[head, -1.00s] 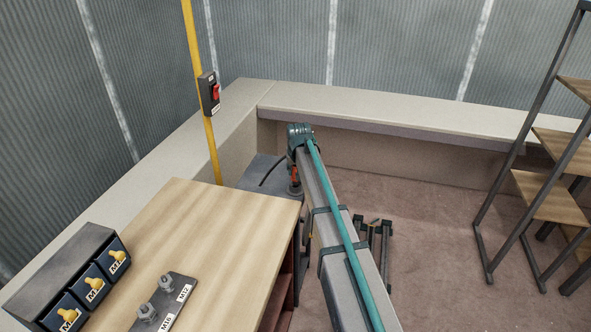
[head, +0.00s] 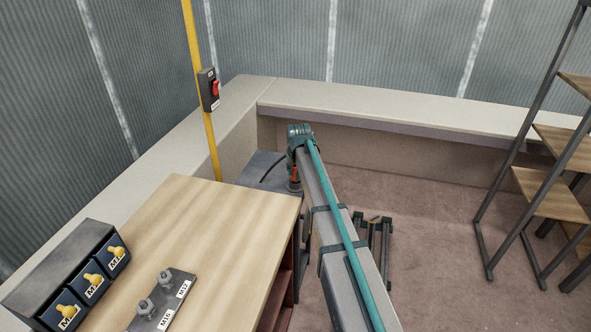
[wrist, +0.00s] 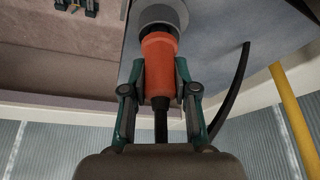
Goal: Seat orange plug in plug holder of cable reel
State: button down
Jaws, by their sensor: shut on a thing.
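The orange plug (wrist: 160,66) is between the two fingers of my gripper (wrist: 160,91) in the wrist view, and the gripper is shut on it. A black cable runs from the plug back toward my wrist. The plug's far end meets a round grey ring, the plug holder (wrist: 172,12), on the grey face of the cable reel (wrist: 212,35); how deep it sits is hidden. In the head view, the grey reel (head: 262,168) stands behind the bench, and a bit of orange plug (head: 294,173) shows beside my arm, which hides most of the gripper.
A wooden bench (head: 215,215) carries a box of yellow knobs (head: 75,270) and a plate with bolts (head: 163,300). A yellow pole (head: 207,130) with a red switch (head: 215,88) rises beyond it. A shelf rack (head: 545,180) stands right.

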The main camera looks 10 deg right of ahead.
jog(key=shift+f, duration=0.35)
dwell(0.3)
jog(key=c, duration=0.8)
grip_release()
jog(key=v, duration=1.2)
